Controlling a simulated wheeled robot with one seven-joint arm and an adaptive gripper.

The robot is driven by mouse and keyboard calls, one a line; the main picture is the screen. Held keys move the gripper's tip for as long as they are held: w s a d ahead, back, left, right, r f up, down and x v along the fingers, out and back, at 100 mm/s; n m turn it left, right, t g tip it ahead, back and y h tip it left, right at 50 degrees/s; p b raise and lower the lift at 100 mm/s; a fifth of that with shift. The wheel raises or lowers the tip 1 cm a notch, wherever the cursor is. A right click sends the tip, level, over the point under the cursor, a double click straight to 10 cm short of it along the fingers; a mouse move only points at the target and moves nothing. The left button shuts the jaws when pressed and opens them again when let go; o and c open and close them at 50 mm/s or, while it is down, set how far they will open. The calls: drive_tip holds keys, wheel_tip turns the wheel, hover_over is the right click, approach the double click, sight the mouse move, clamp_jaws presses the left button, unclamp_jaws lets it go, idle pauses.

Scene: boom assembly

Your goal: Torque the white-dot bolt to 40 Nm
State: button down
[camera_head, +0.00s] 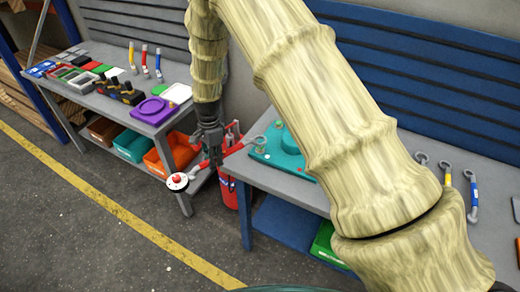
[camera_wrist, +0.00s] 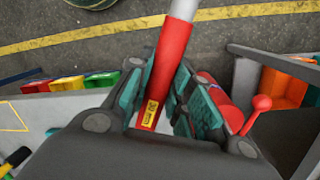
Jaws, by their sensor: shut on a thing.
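My gripper (camera_head: 210,158) is shut on the red handle of a wrench (camera_head: 238,149), in the gap between the two tables. In the wrist view the wrench's red handle (camera_wrist: 168,68) with a yellow label lies between my teal finger pads (camera_wrist: 160,105), and its grey shaft runs out of the top edge. Much of the plate is hidden behind my arm, and I cannot make out a white-dot bolt.
A yellow-handled wrench (camera_head: 447,179) and a blue-handled wrench (camera_head: 473,194) lie on the right table (camera_head: 300,188). A red fire extinguisher (camera_head: 229,190) stands between the tables. The left table holds a purple part (camera_head: 153,110) and several tools. The floor in front is clear.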

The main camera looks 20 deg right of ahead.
drive_tip(key=shift+r, duration=0.25)
drive_tip(key=shift+r+p, duration=0.85)
drive_tip(key=shift+r, duration=0.55)
